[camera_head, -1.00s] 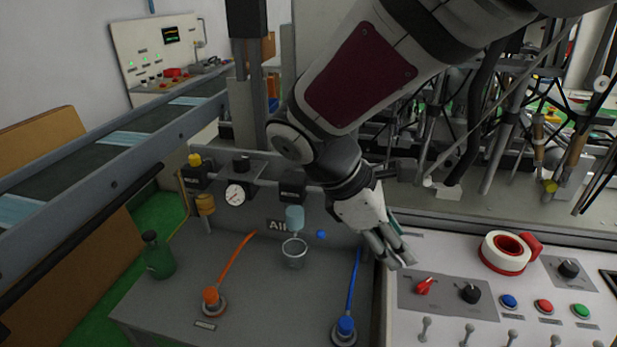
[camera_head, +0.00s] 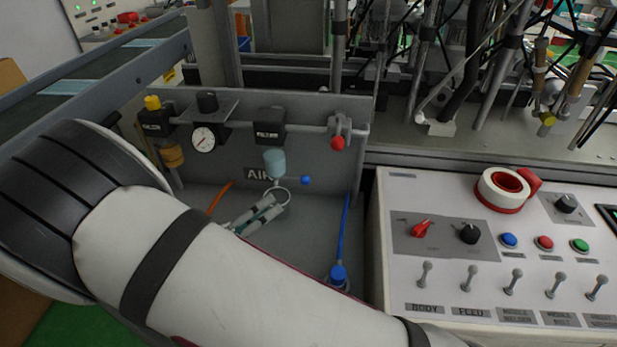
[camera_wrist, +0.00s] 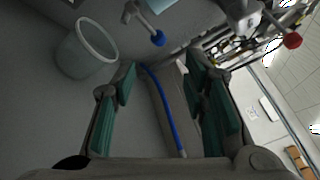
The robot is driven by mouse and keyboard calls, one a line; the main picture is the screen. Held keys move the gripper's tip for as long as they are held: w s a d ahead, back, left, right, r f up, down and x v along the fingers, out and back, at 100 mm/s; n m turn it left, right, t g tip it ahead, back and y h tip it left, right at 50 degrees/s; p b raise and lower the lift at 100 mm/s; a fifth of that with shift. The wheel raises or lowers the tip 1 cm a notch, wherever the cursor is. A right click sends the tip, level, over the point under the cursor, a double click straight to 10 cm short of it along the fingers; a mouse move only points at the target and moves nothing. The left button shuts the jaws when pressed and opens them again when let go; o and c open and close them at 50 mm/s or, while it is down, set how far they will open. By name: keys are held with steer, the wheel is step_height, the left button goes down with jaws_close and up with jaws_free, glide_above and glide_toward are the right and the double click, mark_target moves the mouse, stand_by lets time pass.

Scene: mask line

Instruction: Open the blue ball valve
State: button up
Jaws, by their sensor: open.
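The blue ball valve shows as a small blue ball knob (camera_head: 305,180) low on the grey air panel, right of the pale blue filter bowl. In the wrist view the blue knob (camera_wrist: 158,39) sits on a short grey lever, ahead of the fingertips and between their lines. My gripper (camera_head: 272,208) is open and empty in front of the panel, to the lower left of the knob. Its green-padded fingers (camera_wrist: 160,70) stand apart in the wrist view and do not touch the knob. My forearm hides part of the bench.
A clear cup (camera_wrist: 87,50) stands left of my fingers. A blue hose (camera_head: 344,240) runs up from the bench, right of the knob. A red ball knob (camera_head: 338,143) hangs above right. The white control panel (camera_head: 400,197) with switches and a tape roll (camera_head: 487,196) is at right.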

mark_target(302, 183)
steer(key=b+x, duration=0.1)
steer(key=x, duration=1.2)
steer(key=shift+w+d+f, duration=0.15)
steer(key=shift+w, duration=0.15)
steer(key=shift+c, duration=0.2)
jaws_close()
